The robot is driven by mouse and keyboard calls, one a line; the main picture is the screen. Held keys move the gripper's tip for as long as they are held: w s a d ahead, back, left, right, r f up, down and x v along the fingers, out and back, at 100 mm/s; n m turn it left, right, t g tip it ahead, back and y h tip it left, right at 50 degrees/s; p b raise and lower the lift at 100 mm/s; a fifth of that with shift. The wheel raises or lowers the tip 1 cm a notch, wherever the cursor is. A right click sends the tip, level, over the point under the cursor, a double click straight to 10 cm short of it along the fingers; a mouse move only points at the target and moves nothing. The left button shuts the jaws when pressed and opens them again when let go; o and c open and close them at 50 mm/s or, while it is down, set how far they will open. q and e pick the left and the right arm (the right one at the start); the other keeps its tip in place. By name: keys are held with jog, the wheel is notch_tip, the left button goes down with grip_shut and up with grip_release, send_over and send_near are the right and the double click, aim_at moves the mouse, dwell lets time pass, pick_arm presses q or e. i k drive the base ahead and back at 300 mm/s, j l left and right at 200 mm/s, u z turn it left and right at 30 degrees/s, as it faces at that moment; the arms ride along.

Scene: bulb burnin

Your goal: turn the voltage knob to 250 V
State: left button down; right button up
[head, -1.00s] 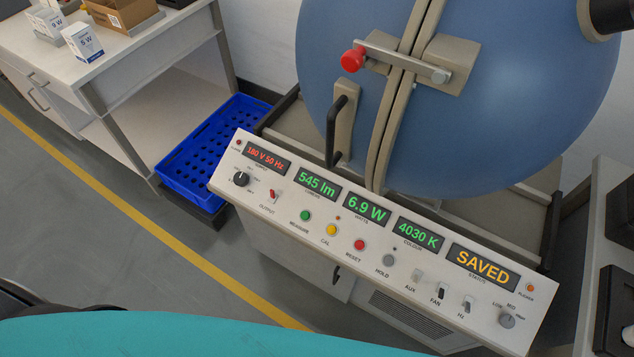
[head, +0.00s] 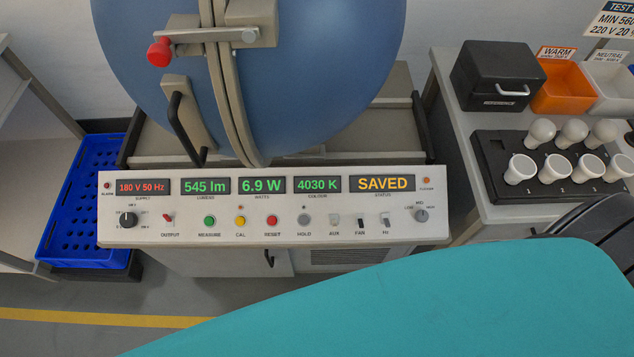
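The control panel (head: 330,232) stands below a large blue sphere (head: 250,90) in the head view. The voltage knob (head: 128,219) is a black dial at the panel's left end; its small markings are too small to read surely. The supply display (head: 142,187) above it reads 180 V 50 Hz in red. The other displays read 545 lm, 6.9 W, 4030 K and SAVED. The red output switch (head: 168,218) is right of the knob. Neither gripper is in view.
A blue crate (head: 70,232) is at the left. A bench at the right holds a black bulb rack (head: 490,150), a black box (head: 490,78), an orange bin (head: 560,92) and a white bin (head: 612,85). A teal surface (head: 430,305) covers the lower right foreground.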

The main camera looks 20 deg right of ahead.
aim_at(128, 220)
jog(key=j+u, duration=0.15)
jog(key=u, duration=0.25)
jog(key=j+u, duration=0.15)
jog(key=u, duration=0.3)
